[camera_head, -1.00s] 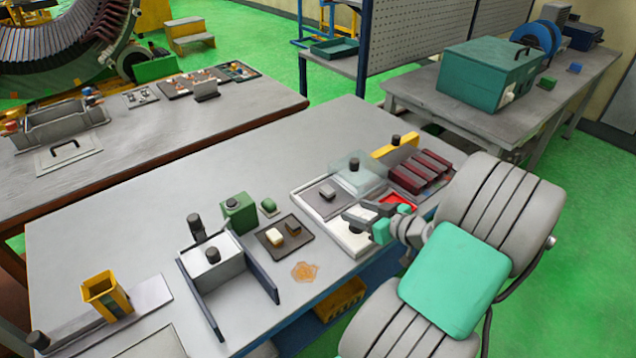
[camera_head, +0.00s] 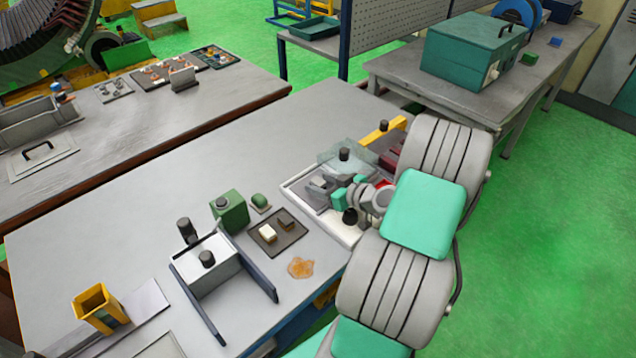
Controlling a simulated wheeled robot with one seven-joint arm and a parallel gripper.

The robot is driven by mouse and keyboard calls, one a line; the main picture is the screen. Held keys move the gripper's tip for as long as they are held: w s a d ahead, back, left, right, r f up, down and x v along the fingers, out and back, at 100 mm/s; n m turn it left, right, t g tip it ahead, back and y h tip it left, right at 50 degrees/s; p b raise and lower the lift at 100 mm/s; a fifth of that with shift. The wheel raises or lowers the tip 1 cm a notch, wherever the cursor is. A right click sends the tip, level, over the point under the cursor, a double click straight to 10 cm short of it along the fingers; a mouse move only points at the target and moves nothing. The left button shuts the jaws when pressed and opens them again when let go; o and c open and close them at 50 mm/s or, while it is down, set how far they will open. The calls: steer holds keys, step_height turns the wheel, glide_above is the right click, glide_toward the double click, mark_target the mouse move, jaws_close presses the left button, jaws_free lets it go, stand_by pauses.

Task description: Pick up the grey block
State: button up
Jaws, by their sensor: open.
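My gripper (camera_head: 326,190) is over the pale tray (camera_head: 291,196) at the right end of the near table, its fingers pointing left. It is open. The grey block (camera_head: 317,184) lies on a grey plate in this tray, at the gripper's fingertips. The fingers are also grey and overlap the block and plate in this view, so I cannot tell whether the block is between them or whether they touch it.
A clear box (camera_head: 345,160) with a black knob stands behind the gripper, with a yellow piece (camera_head: 383,131) and dark red parts (camera_head: 389,160) beyond. A dark tray (camera_head: 291,237) with two small blocks and a green box (camera_head: 229,211) are to the left. The table's back left is clear.

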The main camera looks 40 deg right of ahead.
steer(key=shift+c, duration=0.4)
jaws_close()
steer(key=shift+r, duration=0.1)
